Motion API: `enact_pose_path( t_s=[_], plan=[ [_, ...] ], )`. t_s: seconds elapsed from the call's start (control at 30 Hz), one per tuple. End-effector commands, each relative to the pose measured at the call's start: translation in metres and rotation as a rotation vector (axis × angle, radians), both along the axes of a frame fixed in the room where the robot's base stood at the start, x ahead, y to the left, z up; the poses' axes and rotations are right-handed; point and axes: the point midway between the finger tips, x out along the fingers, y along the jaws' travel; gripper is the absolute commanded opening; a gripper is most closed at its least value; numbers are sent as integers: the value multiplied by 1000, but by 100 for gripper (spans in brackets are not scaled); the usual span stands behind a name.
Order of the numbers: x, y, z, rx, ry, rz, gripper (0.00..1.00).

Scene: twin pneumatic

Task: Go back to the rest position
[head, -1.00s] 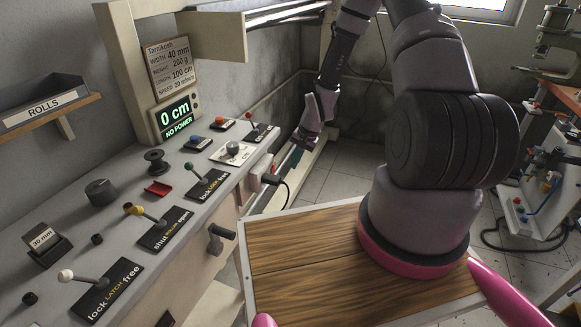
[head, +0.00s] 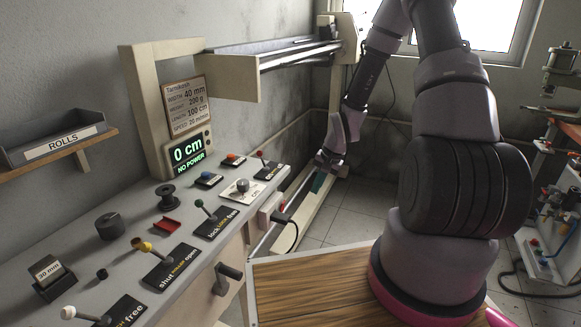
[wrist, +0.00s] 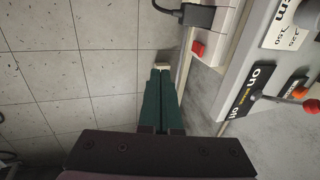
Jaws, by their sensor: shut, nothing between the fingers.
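My gripper (head: 318,182) is at the far right end of the grey control bench (head: 133,246), held out past its edge and over the floor. In the wrist view its two dark green fingers (wrist: 159,85) lie together with nothing between them. The fingers point past the bench side and touch nothing that I can see. My arm reaches from the pink base ring on the wooden board up and over to the gripper.
A black plug (wrist: 192,15) and red switch (wrist: 198,49) sit on the bench side. Tiled floor (head: 350,215) is open beyond.

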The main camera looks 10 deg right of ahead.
Motion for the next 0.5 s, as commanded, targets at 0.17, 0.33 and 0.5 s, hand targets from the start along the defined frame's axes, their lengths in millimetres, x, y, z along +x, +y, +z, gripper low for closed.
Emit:
enact_pose_path(
  t_s=[0.17,0.33,0.5],
  plan=[
    [6,-14,62,-79,-48,39,0],
    [0,-25,138,-159,-100,74,0],
    [-19,-28,211,-215,-157,95,0]
  ],
)
